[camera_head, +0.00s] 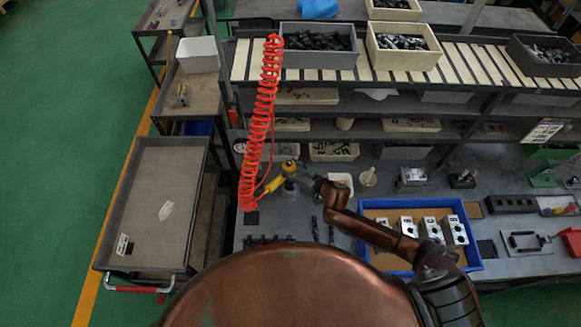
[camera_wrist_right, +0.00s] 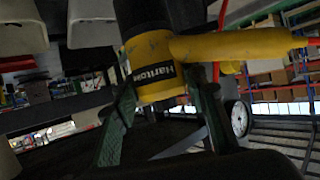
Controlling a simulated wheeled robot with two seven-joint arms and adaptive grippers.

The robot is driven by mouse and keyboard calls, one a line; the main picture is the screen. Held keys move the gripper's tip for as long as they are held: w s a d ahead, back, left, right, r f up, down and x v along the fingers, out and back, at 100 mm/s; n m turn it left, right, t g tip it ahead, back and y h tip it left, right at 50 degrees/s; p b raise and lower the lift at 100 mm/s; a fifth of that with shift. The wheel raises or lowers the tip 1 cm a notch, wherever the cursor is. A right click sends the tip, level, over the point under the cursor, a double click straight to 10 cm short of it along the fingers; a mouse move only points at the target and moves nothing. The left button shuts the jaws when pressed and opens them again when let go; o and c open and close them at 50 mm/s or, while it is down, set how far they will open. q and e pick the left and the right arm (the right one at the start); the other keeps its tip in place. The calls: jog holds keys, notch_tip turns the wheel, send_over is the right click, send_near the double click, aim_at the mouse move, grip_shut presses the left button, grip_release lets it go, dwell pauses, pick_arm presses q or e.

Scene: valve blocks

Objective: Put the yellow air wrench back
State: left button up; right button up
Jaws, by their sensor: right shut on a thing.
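The yellow air wrench (camera_head: 274,184) is at the left part of the workbench in the head view, with a red coiled hose (camera_head: 262,110) hanging beside it. My right gripper (camera_head: 296,171) is at the wrench and shut on it. In the right wrist view the wrench's yellow body (camera_wrist_right: 155,68), with a black label, sits between the two fingers of my right gripper (camera_wrist_right: 163,118), and its yellow handle extends to the right. A small grey round object (camera_head: 290,189) shows just below the wrench; I cannot tell whether they touch. My left gripper is not in view.
Shelves with grey and cream parts bins (camera_head: 318,66) stand behind. A grey cart (camera_head: 155,206) stands at the left. Dark tools (camera_head: 268,239) lie at the bench's front.

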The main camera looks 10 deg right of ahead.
jog(key=shift+w+a+f+b, duration=0.1)
jog(key=shift+f+b, duration=2.25)
jog(key=shift+f, duration=0.9)
dwell(0.8)
